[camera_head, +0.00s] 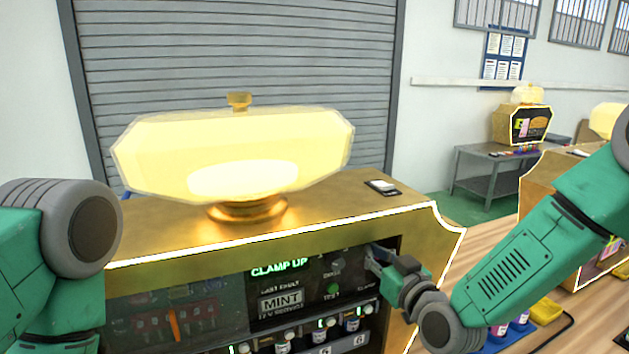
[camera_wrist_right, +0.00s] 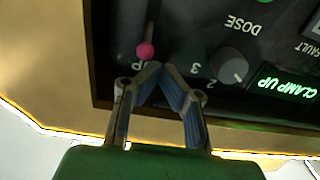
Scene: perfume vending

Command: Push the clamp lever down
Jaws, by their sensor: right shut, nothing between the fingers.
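The clamp lever, a thin dark rod with a pink ball knob (camera_wrist_right: 146,50), is on the black control panel (camera_wrist_right: 190,28); the right wrist view shows the panel's lettering upside down. My right gripper (camera_wrist_right: 156,68) is shut and empty, its fingertips close beside the knob. I cannot tell whether they touch it. In the head view the right gripper (camera_head: 376,256) is at the right end of the panel and hides the lever. The display (camera_head: 279,268) reads "CLAMP UP" in green. My left arm shows at the left edge, but its gripper is out of view.
The gold machine housing (camera_head: 375,218) frames the recessed panel. A dose knob (camera_wrist_right: 232,66) is beside the gripper in the wrist view. Several small bottles (camera_head: 351,324) stand below the panel.

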